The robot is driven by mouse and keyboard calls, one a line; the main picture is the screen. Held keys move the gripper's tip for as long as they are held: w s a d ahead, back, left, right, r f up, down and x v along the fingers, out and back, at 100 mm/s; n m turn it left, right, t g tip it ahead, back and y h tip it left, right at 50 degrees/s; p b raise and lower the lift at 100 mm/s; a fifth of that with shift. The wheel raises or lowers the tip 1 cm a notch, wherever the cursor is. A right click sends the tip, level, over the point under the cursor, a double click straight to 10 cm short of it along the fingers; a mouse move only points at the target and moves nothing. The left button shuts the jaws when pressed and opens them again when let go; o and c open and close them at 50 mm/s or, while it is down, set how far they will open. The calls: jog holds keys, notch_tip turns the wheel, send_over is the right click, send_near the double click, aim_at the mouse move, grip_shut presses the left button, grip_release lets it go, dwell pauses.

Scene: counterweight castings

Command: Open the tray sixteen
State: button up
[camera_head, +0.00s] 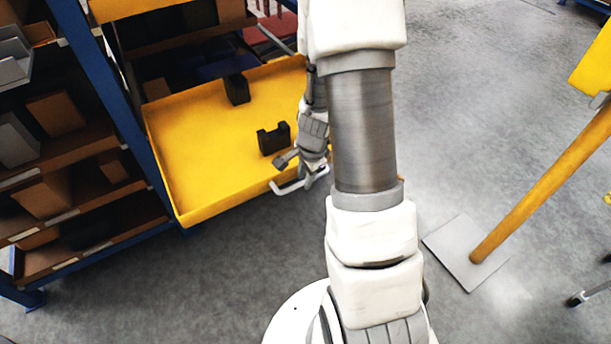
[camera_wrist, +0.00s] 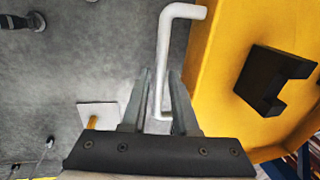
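A yellow tray (camera_head: 210,150) is pulled well out of a blue-framed rack, its inside visible from above. No number is readable on it. A pale bar handle (camera_head: 290,187) is at its front edge. My gripper (camera_head: 283,172) is at that handle. In the wrist view the handle (camera_wrist: 166,60) runs between the two fingers of my gripper (camera_wrist: 160,78), with narrow gaps showing at its sides. The fingers look open around it. The yellow tray (camera_wrist: 222,65) is to the right of them. Part of the tray is hidden behind my arm.
Two dark castings are in the tray: a notched one (camera_head: 273,138) near the front and another (camera_head: 237,89) farther back. The rack's blue upright (camera_head: 95,75) and shelves of boxes are at left. A yellow post (camera_head: 540,190) on a grey plate stands at right. Floor between is clear.

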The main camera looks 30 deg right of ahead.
jog(key=shift+o, duration=1.2)
jog(key=s+r+p, duration=0.3)
jog(key=r+p, duration=0.4)
jog(key=r, duration=1)
jog(key=shift+s+p, duration=0.2)
jog(key=shift+p, duration=0.2)
jog(key=s+a+r+n+t+y+p, duration=0.1)
jog(key=a+r+n+p, duration=0.25)
jog(key=r, duration=0.55)
jog(key=s+a+r+n+t+p, duration=0.1)
jog(key=s+a+r+n+p, duration=0.1)
jog(key=a+r+n, duration=0.5)
jog(key=s+a+r+n+p, duration=0.1)
jog(key=s+r+n+p, duration=0.2)
jog(key=r, duration=0.4)
jog(key=s+a+r+n+t+h+p, duration=0.1)
jog(key=s+r+n+p, duration=0.2)
jog(key=s+r, duration=0.3)
notch_tip(320, 180, up, 3)
jog(key=shift+s+f+n, duration=0.2)
jog(key=shift+s+n, duration=0.05)
jog(key=shift+n, duration=0.3)
